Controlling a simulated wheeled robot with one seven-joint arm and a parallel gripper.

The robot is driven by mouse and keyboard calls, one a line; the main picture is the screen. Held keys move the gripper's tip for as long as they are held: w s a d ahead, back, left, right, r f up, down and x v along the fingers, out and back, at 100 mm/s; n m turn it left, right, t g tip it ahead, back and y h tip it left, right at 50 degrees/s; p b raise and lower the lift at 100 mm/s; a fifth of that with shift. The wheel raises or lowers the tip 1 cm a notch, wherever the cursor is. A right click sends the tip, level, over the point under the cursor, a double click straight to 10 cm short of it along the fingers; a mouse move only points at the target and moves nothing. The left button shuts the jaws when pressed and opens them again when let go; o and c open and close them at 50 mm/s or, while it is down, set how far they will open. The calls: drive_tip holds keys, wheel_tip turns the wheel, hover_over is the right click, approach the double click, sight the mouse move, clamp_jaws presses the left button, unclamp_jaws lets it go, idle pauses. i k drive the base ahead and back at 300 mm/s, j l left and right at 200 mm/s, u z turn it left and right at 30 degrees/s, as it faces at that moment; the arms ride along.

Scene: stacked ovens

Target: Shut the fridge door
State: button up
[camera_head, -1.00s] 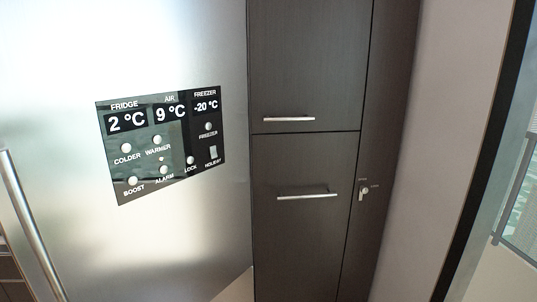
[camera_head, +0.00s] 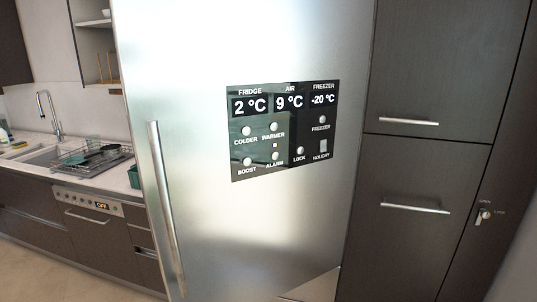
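The fridge door (camera_head: 205,60) is a tall brushed-steel panel filling the middle of the head view. A long vertical bar handle (camera_head: 165,205) runs near its left edge. A black control panel (camera_head: 284,130) with temperature readouts sits on its upper right part. The door's left edge stands out in front of the kitchen counter behind it. I cannot tell from this angle how far the door is open; no fridge interior shows. The door's bottom is out of frame. My gripper is not in view.
Dark cabinets (camera_head: 415,165) with horizontal handles stand right of the fridge. On the left are a counter with a sink (camera_head: 45,155), a dish rack (camera_head: 90,160) and a dishwasher (camera_head: 90,225). Open floor (camera_head: 40,275) shows at lower left.

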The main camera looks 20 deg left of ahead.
sight(193, 74)
drive_tip(key=i+j+u, duration=0.1)
drive_tip(key=j+u, duration=0.25)
drive_tip(key=i+j+u, duration=0.1)
drive_tip(key=j+u, duration=0.25)
drive_tip(key=i+j+u, duration=0.1)
drive_tip(key=j+u, duration=0.35)
drive_tip(key=i+j+u, duration=0.15)
drive_tip(key=u, duration=0.25)
drive_tip(key=i+j+u, duration=0.2)
drive_tip(key=u, duration=0.25)
drive_tip(key=j, duration=0.1)
